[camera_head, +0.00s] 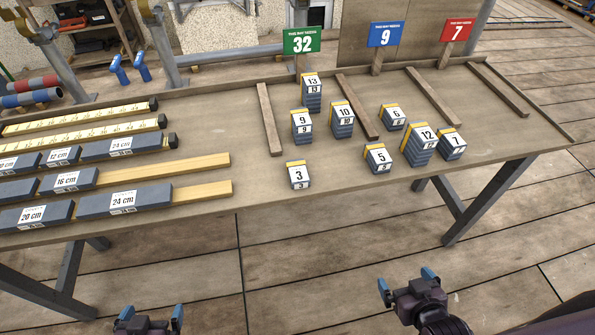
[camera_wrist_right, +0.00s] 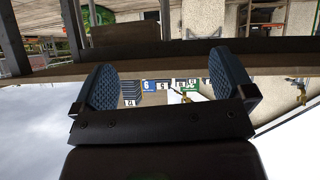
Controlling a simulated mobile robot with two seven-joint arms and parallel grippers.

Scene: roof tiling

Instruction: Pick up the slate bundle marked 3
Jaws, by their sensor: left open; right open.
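The slate bundle marked 3 (camera_head: 298,175) is a small dark stack with a white number label and a yellow band. It stands near the front edge of the table (camera_head: 262,190), left of the bundle marked 5 (camera_head: 378,158). My left gripper (camera_head: 149,313) is at the bottom edge of the head view, open, empty and in front of the table. My right gripper (camera_head: 407,282) is open and empty, also in front of the table and apart from the bundles. Its two blue pads show in the right wrist view (camera_wrist_right: 165,85), where the bundle marked 3 cannot be made out.
Other numbered bundles stand behind and to the right, including 9 (camera_head: 302,126), 10 (camera_head: 342,118) and 12 (camera_head: 420,146). Wooden strips (camera_head: 269,118) divide the table before signs 32 (camera_head: 302,41), 9 (camera_head: 385,34) and 7 (camera_head: 457,30). Slates on battens (camera_head: 205,190) fill the left.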

